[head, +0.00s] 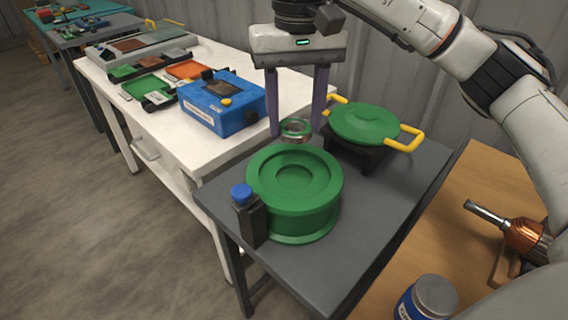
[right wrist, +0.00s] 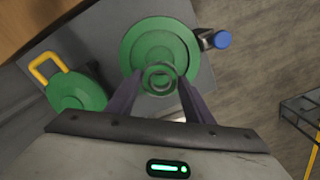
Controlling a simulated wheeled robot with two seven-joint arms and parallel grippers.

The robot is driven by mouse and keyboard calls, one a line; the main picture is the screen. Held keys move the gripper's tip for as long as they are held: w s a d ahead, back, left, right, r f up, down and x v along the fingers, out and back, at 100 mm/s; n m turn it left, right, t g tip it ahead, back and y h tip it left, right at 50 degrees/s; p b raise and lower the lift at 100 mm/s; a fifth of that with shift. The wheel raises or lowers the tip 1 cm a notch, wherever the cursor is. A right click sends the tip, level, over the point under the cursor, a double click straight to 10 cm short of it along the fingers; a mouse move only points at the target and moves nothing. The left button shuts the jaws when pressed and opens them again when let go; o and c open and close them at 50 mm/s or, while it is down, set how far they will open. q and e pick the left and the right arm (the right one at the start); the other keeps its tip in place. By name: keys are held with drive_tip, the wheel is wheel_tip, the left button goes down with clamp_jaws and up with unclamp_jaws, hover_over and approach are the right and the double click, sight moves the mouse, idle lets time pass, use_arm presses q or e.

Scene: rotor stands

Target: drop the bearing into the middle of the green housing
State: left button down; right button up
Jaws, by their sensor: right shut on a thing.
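The green housing (head: 268,212) stands upright on a dark grey table, with a round recess in the middle of its top. My right gripper (head: 297,130) is shut on the bearing (head: 296,137), a small metal ring with a green tint. It holds the ring between its fingertips, beyond the housing's far rim in the head view and above table height. In the right wrist view the bearing (right wrist: 160,91) overlaps the near part of the housing (right wrist: 135,45), off the middle. My left gripper is out of view.
A green lid with yellow handles (head: 365,122) rests on a black stand behind right. A blue-capped bottle in a black holder (head: 250,217) stands close at the housing's left front. A white table (head: 180,135) bears a blue case (head: 222,103). A copper-wound rotor (head: 524,236) lies right.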

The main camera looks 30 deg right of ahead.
drive_tip(key=f, duration=0.5)
drive_tip(key=shift+s+d+f, duration=0.1)
drive_tip(key=shift+s+f, duration=0.1)
wheel_tip(320, 180, down, 4)
drive_tip(key=shift+f, duration=0.1)
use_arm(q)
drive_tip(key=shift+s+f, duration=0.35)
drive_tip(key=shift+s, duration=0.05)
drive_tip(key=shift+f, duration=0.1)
